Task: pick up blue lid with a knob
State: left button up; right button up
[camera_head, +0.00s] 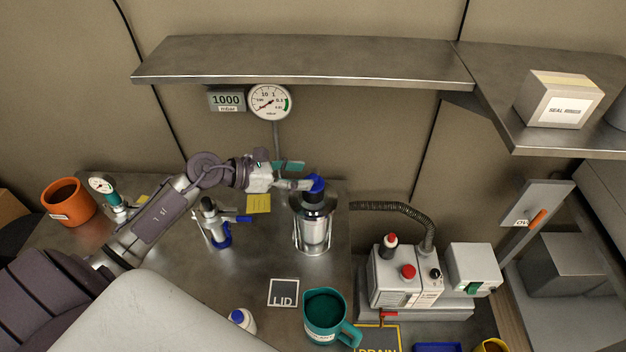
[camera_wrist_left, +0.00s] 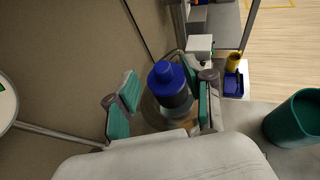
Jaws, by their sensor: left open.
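The blue lid with a knob (camera_head: 316,183) sits on top of a dark neck above the steel vessel (camera_head: 314,232), on the metal bench. It also shows in the left wrist view as a blue lid (camera_wrist_left: 168,76) between my teal-padded fingers. My left gripper (camera_head: 296,176) is open at the lid, coming in from the left, with a finger on either side. The right finger looks closer to the lid than the left one; I cannot tell whether it touches. Part of the lid is hidden by the gripper in the head view. My right gripper is not in view.
A pump unit (camera_head: 405,277) is to the right. A blue-based valve (camera_head: 215,226) is to the left. A metal shelf (camera_head: 305,62) hangs above.

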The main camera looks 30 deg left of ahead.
aim_at(310, 178)
pick_arm(q)
jog(key=p+x, duration=0.1)
jog(key=x, duration=0.3)
jog(key=shift+d+f, duration=0.1)
jog(key=shift+f, duration=0.15)
jog(key=shift+s, duration=0.1)
jog(key=c, duration=0.9)
